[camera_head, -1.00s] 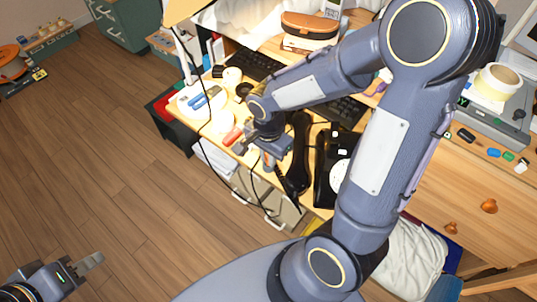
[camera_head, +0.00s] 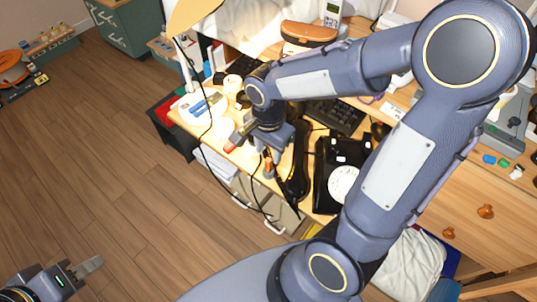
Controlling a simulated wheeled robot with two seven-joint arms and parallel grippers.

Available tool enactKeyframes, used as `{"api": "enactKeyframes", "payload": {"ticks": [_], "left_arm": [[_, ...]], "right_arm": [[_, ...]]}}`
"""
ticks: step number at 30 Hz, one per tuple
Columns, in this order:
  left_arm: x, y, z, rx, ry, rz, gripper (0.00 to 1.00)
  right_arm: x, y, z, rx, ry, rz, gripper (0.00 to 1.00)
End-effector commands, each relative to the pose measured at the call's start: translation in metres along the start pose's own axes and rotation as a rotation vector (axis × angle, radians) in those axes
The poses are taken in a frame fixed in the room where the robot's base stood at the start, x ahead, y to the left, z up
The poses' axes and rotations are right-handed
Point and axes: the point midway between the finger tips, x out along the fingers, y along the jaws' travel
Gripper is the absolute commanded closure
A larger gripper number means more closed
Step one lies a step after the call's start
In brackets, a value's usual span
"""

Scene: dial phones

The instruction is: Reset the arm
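A black dial phone (camera_head: 326,190) with a white dial (camera_head: 343,184) sits on the wooden desk, partly covered by my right arm. Its long black handset (camera_head: 297,178) lies off the phone, to its left near the front edge. My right gripper (camera_head: 253,151) is over the desk just left of the handset, fingers apart, with nothing visibly held. My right arm (camera_head: 398,165) is bent and spans the right half of the view. My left gripper (camera_head: 88,267) is low at the bottom left, over bare floor; whether its fingers are apart is unclear.
A lamp (camera_head: 187,12) with a thin black cord stands at the desk's left. A plate (camera_head: 190,108) with blue items, keyboards (camera_head: 336,115) and an orange-brown case (camera_head: 308,32) lie on the desk. Wooden drawers (camera_head: 475,190) are at right.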

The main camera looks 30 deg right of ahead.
Motion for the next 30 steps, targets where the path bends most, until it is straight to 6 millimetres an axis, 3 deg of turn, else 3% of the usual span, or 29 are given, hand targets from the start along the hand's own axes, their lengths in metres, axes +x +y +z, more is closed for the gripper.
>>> {"api": "enactKeyframes", "payload": {"ticks": [5, 23, 26, 30], "left_arm": [[-0.003, 0.001, -0.002, 0.0, 0.0, 0.0, 0.64], [-0.003, 0.001, -0.001, 0.0, 0.0, 0.0, 0.64], [-0.003, 0.001, -0.002, 0.0, 0.0, 0.0, 0.64], [-0.003, 0.001, -0.001, 0.0, 0.0, 0.0, 0.64]], "right_arm": [[-0.015, 0.0, 0.0, -0.001, 0.0, -0.001, 0.61], [-0.017, 0.002, 0.0, -0.009, -0.004, -0.007, 0.61], [-0.026, 0.011, 0.001, -0.07, -0.024, -0.047, 0.61], [-0.051, 0.039, 0.009, -0.275, -0.056, -0.183, 0.61]]}}
